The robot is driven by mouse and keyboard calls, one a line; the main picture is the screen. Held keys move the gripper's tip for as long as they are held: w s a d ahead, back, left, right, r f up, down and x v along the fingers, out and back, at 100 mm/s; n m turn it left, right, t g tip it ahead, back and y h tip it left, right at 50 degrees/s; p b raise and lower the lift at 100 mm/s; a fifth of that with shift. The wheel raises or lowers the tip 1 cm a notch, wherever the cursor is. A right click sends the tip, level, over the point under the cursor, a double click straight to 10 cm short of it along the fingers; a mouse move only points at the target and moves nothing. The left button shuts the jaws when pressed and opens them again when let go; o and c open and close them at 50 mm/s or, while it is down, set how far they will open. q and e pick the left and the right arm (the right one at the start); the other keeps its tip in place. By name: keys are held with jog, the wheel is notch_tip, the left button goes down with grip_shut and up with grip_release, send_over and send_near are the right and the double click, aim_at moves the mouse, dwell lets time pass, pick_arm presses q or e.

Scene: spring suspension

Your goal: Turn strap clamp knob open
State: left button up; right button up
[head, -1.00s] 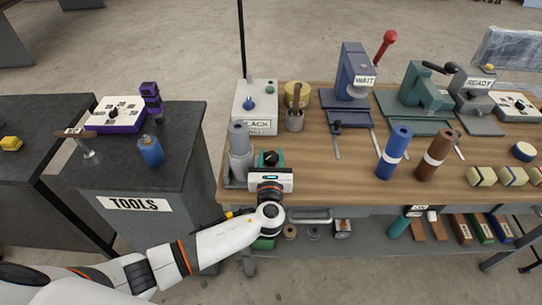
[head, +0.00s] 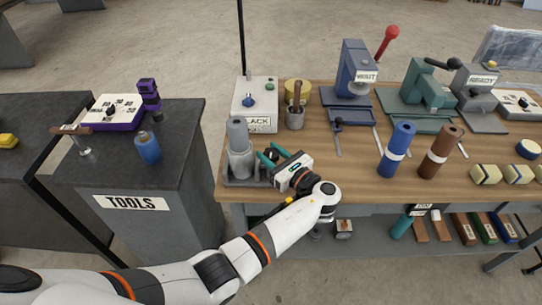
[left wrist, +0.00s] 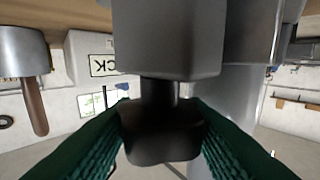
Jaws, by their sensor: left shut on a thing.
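The grey strap clamp (head: 240,165), an upright cylinder on a dark base, stands at the bench's left front corner. My left gripper (head: 267,157) is just right of it, with teal fingers angled toward it. In the left wrist view, the dark knob (left wrist: 160,130) sits between the green ribbed fingertips (left wrist: 160,140), which are shut on it. A short stem joins the knob to a grey block (left wrist: 168,40). In the head view the fingers mostly hide the knob. My right gripper is not in view.
A blue roll (head: 398,145) and a brown roll (head: 440,150) stand to the right. A dark tool cabinet (head: 180,125) is left of the bench. Bare bench lies between the gripper and the blue roll.

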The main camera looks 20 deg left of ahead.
pick_arm(q)
jog(key=shift+n+g, duration=0.3)
jog(key=shift+g, duration=0.1)
jog(key=o, duration=0.7)
